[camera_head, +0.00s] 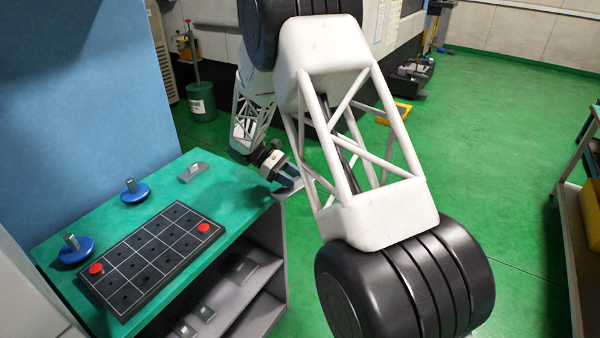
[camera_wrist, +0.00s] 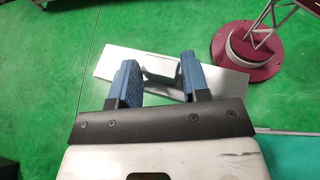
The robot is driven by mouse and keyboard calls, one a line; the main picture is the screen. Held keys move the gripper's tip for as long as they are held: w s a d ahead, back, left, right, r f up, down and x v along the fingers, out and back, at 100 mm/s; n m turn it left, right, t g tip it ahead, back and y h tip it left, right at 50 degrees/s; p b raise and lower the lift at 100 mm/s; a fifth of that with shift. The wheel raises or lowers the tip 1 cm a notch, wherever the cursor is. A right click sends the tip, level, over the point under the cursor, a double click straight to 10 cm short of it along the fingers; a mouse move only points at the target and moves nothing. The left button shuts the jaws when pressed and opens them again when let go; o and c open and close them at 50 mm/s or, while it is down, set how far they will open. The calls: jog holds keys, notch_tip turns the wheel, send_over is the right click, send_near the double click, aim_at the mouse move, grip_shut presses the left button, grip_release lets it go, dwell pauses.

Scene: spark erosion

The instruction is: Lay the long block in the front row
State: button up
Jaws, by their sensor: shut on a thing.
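My gripper (camera_wrist: 158,64) is shut on the raised grip of a long flat silver-grey block (camera_wrist: 115,62), which reaches out past both blue fingers in the wrist view. In the head view my gripper (camera_head: 287,182) is at the right end of the teal table (camera_head: 232,190), and the block is hard to make out there. The dark gridded board (camera_head: 150,255) lies on the table, well to the left of my gripper. One red knob (camera_head: 96,268) is at its left end and another red knob (camera_head: 203,227) at its right end.
Two blue discs with metal posts, one nearer (camera_head: 76,250) and one farther (camera_head: 134,192), stand behind the board. A small grey block (camera_head: 192,172) lies at the table's back. Several grey pieces sit on the shelf (camera_head: 262,282) below. A blue wall (camera_head: 80,110) closes the left side.

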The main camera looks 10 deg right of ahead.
jog(key=s+a+r+m+t+y, duration=0.2)
jog(key=s+a+m+t+y, duration=0.2)
jog(key=s+a+m+y, duration=0.3)
jog(key=s+a+r+m+t+y, duration=0.2)
jog(key=s+a+m+t+y, duration=0.2)
jog(key=a+m, duration=1.1)
jog(key=s+a+r+m+t+y, duration=0.3)
jog(key=s+a+m+t+y, duration=0.1)
jog(key=s+a+m+y, duration=0.7)
jog(key=shift+a+t+y, duration=0.4)
jog(key=shift+a+y, duration=0.3)
jog(key=shift+a, duration=0.55)
jog(key=shift+f, duration=0.2)
jog(key=shift+f, duration=3.55)
